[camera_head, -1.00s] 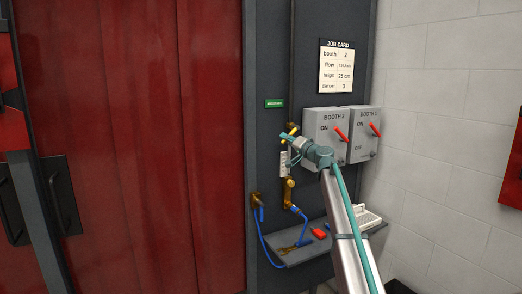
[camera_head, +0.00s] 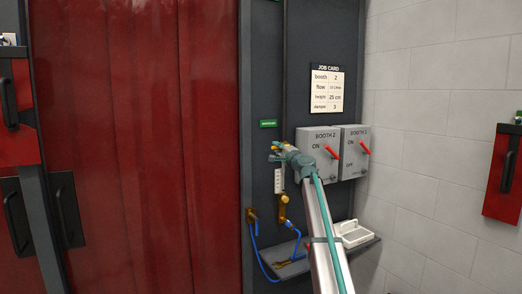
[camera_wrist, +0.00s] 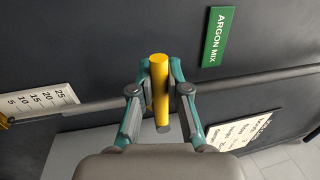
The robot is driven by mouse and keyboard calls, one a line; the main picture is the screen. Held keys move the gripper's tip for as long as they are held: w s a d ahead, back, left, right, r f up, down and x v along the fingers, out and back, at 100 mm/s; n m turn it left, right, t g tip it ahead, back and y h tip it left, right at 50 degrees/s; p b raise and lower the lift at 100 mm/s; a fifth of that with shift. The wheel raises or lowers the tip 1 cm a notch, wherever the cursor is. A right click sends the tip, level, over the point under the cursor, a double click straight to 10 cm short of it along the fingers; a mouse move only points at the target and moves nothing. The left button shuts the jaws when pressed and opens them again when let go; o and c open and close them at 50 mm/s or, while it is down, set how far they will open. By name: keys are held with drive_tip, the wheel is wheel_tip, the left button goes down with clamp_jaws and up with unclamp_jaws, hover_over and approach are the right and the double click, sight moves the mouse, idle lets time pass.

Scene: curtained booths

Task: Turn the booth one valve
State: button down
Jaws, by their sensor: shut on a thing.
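The valve's yellow handle (camera_wrist: 159,88) stands between the two teal fingers of my gripper (camera_wrist: 161,85) in the wrist view. The fingers are shut on it from both sides. In the head view my gripper (camera_head: 279,151) is at the pipe on the dark panel, just below a green label (camera_head: 268,124). The wrist view shows that this label reads "ARGON MIX" (camera_wrist: 220,37). Only a little yellow of the handle (camera_head: 290,147) shows in the head view; my gripper hides the valve body. A white scale (camera_head: 279,181) and a brass fitting (camera_head: 284,201) sit below.
Two grey switch boxes, booth 2 (camera_head: 316,143) and its neighbour (camera_head: 352,138), with red levers, stand close right of my gripper. A job card (camera_head: 327,89) hangs above. A blue hose (camera_head: 255,247) runs by a shelf (camera_head: 270,264). A red curtain (camera_head: 140,140) hangs left.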

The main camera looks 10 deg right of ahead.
drive_tip(key=shift+r, duration=0.1)
idle(0.3)
drive_tip(key=c, duration=1.1)
unclamp_jaws()
drive_tip(key=shift+c, duration=0.2)
drive_tip(key=shift+s, duration=0.1)
drive_tip(key=v, duration=1.2)
